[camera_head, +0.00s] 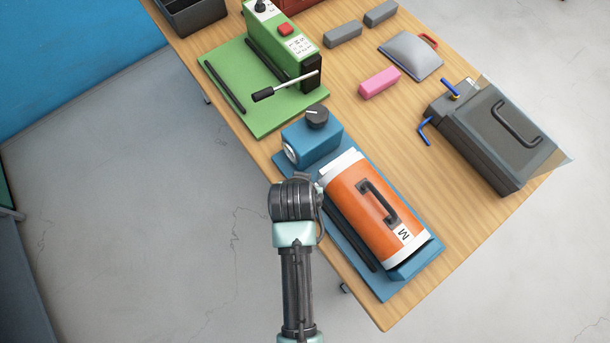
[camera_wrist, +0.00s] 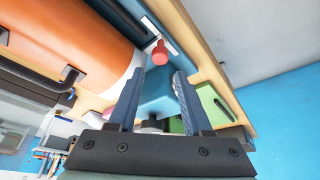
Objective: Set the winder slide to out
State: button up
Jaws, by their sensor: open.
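The blue machine (camera_head: 390,286) at the table's front edge carries an orange roll (camera_head: 352,195) with white ends, a black handle and an "M" label. A red knob (camera_wrist: 159,50), apparently the slide's, shows in the wrist view beside a pale slotted strip (camera_wrist: 157,28). My arm hides that spot in the head view. My gripper (camera_wrist: 164,74) is open and empty, its fingertips just short of the knob in the wrist view; I cannot tell the exact gap. The blue block (camera_wrist: 157,92) with its black dial shows between the fingers.
A green machine (camera_head: 263,50) with a black-tipped lever stands behind. A dark grey case (camera_head: 487,150) with blue levers is at the right. A pink block (camera_head: 379,83), grey blocks and a grey wedge lie farther back.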

jog(key=x, duration=0.7)
jog(key=shift+w+f, duration=0.2)
jog(key=shift+f, duration=0.05)
grip_shut()
dwell(1.2)
